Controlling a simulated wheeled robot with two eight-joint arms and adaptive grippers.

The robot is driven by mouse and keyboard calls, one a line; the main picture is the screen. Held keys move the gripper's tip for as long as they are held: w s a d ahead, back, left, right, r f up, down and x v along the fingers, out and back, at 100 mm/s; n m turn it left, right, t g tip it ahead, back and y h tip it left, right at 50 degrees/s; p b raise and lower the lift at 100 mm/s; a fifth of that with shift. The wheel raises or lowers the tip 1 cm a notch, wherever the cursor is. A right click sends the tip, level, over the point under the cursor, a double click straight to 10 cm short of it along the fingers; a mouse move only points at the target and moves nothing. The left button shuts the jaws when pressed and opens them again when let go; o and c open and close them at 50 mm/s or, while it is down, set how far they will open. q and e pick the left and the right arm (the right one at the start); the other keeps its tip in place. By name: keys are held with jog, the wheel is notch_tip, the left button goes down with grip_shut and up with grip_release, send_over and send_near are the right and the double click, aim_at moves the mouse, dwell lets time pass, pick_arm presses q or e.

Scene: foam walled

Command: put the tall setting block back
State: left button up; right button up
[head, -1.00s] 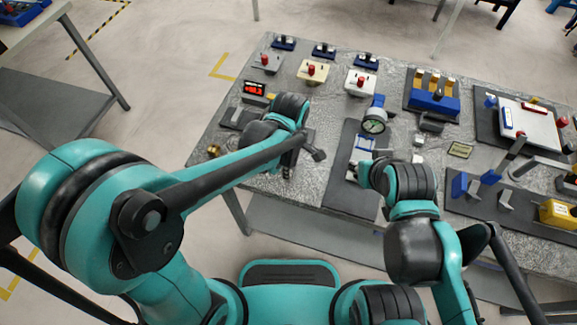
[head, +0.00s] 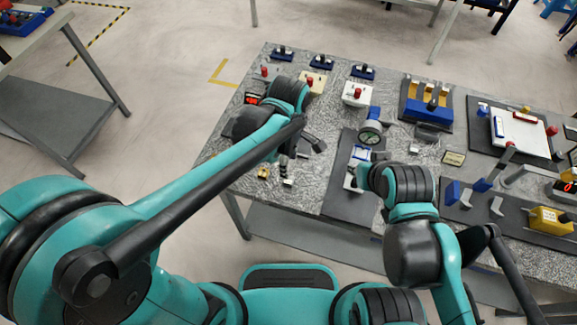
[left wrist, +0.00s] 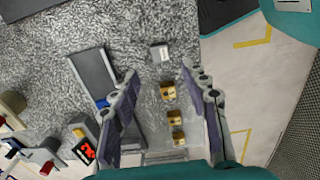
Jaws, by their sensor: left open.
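My left gripper (head: 290,165) is over the front left of the table. In the left wrist view my left gripper (left wrist: 163,80) is open, with nothing held between its fingers. Small brass-coloured blocks (left wrist: 168,92) stand in a row below and between the fingers, and a pale grey block (left wrist: 160,52) lies beyond the fingertips. The grey block also shows in the head view (head: 288,183). I cannot tell which is the tall setting block. My right gripper (head: 355,178) is low over a dark mat by a dial gauge (head: 370,133); its fingers are too small to read.
A blue holder with yellow blocks (head: 425,112) stands at the back right. A white tray (head: 520,132) and a yellow device (head: 550,220) are further right. A red-lit display (left wrist: 83,151) and a dark flat plate (left wrist: 93,78) lie left of my left gripper.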

pick_arm(q)
jog(key=s+a+r+m+t, duration=0.2)
jog(key=a+r+m+t, duration=0.1)
jog(key=a+m, duration=0.4)
jog(key=s+a+r+m+t, duration=0.3)
jog(key=a+m, duration=0.4)
jog(key=a, duration=0.3)
jog(key=shift+a+r+t+p, duration=0.35)
jog(key=shift+a+t+p, duration=0.05)
jog(key=shift+t, duration=0.2)
jog(key=shift+s+f+b, duration=0.1)
jog(key=shift+f+b, duration=0.3)
jog(key=shift+b, duration=0.05)
